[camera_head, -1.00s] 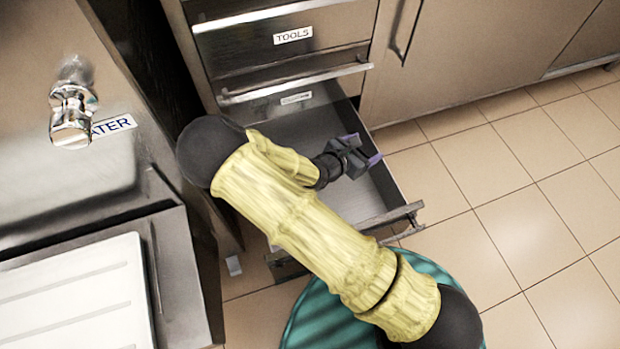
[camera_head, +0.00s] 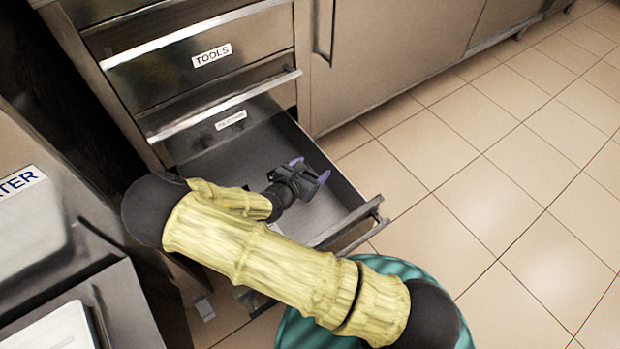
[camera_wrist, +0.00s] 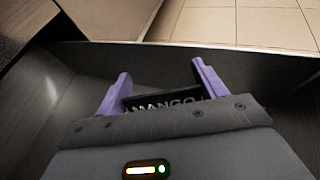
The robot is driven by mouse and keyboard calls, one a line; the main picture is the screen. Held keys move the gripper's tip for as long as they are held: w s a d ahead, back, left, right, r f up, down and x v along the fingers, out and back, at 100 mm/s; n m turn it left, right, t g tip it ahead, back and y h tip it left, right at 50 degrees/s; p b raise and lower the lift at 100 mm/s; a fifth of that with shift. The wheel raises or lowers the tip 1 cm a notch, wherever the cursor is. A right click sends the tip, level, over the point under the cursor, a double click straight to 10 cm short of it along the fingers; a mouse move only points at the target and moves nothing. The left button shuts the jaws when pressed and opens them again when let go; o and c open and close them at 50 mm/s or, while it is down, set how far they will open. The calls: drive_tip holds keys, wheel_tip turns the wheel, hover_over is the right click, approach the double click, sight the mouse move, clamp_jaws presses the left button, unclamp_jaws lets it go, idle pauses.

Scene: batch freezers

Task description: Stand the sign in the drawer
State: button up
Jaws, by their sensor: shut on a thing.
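The open drawer (camera_head: 258,147) is pulled out below the TOOLS drawer, and its grey floor shows bare in the head view. My gripper (camera_head: 310,169) is inside the drawer, toward its right side and front. In the wrist view, the two purple fingers of my gripper (camera_wrist: 160,76) are shut on a small dark sign (camera_wrist: 165,103) with MANGO in pale letters. The sign's lower part is hidden behind the gripper body. I cannot tell whether the sign touches the drawer floor. In the head view I cannot make the sign out.
The drawer's front wall with its bar handle (camera_head: 352,222) stands close to my arm. The TOOLS drawer (camera_head: 205,62) above is shut. A cabinet door (camera_head: 390,60) lies to the right. The tiled floor (camera_head: 480,190) to the right is clear. A counter edge is at left.

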wheel_tip(320, 180, down, 4)
drive_tip(key=b, duration=0.2)
drive_tip(key=shift+r+b, duration=0.15)
drive_tip(key=shift+b, duration=0.15)
drive_tip(key=o, duration=1.3)
